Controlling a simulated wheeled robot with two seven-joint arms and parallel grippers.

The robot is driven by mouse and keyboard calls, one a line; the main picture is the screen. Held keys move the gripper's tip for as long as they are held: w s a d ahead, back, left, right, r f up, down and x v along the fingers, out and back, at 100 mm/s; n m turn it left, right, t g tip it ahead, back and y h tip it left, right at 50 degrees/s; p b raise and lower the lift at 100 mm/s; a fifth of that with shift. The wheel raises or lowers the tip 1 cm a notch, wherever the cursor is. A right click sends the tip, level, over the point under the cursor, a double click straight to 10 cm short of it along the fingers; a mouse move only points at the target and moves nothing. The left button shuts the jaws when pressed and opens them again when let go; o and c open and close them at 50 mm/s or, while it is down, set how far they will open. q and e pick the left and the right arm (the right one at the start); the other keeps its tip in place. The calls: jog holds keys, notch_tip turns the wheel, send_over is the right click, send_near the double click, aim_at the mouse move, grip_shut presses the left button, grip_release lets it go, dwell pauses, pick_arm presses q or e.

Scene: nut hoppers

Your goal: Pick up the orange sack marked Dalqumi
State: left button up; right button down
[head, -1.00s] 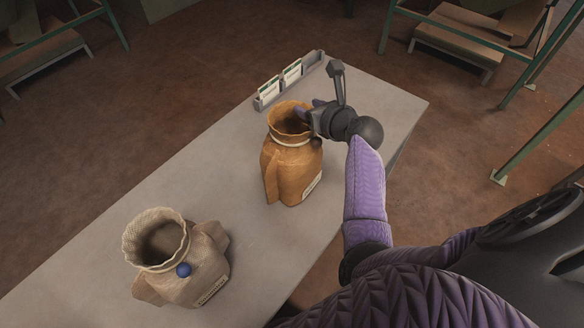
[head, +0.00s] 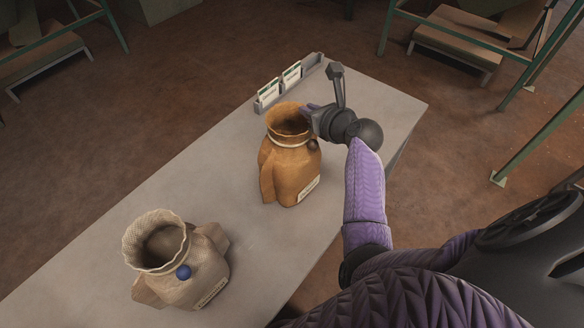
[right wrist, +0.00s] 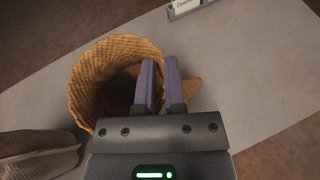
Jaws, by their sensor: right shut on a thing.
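The orange sack (head: 287,172) stands on the grey table with its mouth open upward; a cord with a dark brown bead rings its neck. A pale label on its lower front is too small to read. In the right wrist view the sack's open mouth (right wrist: 88,85) lies around and left of the fingers. My right gripper (head: 308,110) is at the right side of the sack's rim. Its two purple fingers (right wrist: 160,75) are shut on the rim, one inside the mouth and one outside. My left gripper is not in view.
A beige sack (head: 200,268) with a blue bead stands nearer on the same table (head: 110,245), left of the orange one. A grey rack (head: 312,66) with white cards stands at the table's far edge. Green-framed stands (head: 460,45) are on the floor beyond.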

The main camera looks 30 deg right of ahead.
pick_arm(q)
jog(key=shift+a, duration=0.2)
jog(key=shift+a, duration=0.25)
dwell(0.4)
